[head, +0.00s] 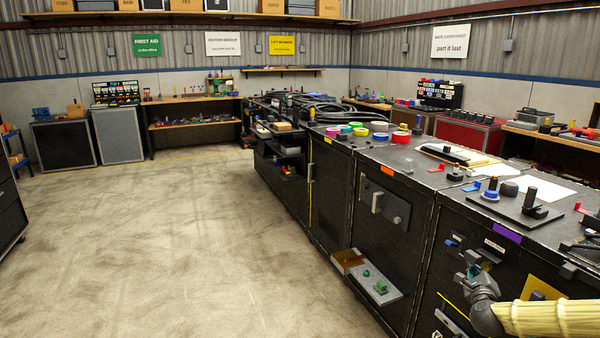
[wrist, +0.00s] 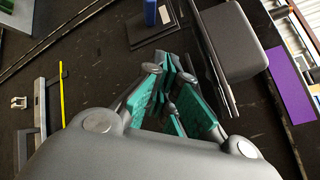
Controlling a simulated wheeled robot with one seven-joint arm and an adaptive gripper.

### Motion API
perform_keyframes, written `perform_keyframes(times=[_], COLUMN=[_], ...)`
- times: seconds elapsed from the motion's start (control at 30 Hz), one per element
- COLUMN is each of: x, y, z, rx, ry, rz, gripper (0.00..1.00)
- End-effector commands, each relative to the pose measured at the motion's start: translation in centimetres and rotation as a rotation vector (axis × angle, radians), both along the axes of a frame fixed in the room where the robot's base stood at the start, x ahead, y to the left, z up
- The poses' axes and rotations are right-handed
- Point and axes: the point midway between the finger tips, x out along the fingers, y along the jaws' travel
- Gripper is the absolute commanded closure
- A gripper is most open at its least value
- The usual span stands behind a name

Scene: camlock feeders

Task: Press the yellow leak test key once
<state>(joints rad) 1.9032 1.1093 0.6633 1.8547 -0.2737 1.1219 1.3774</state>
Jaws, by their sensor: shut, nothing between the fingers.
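I cannot pick out a yellow leak test key for certain in either view. In the head view a yellow panel (head: 538,287) shows on the dark cabinet front, partly covered by my arm. In the wrist view a thin yellow strip (wrist: 62,95) lies on the dark face at left, away from my fingers. My gripper (head: 470,270) is in front of the cabinet front at the lower right of the head view. In the wrist view my gripper (wrist: 168,75) has its teal-padded fingers closed together and empty. A blue part (wrist: 150,12) on a dark mount is just beyond the fingertips.
A grey block (wrist: 232,42) stands close to the right of my fingers. A purple label (head: 503,233) marks the cabinet's top edge. A grey shelf (head: 378,285) with green parts juts out at left. The floor (head: 200,240) is clear.

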Motion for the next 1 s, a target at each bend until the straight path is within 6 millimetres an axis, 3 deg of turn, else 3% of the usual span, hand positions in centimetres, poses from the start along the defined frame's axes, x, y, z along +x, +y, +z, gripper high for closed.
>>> perform_keyframes(times=[1.0], x=[0.36], y=[-0.84], z=[0.03], rx=[0.0], ry=[0.0], rz=[0.0], gripper=[1.0])
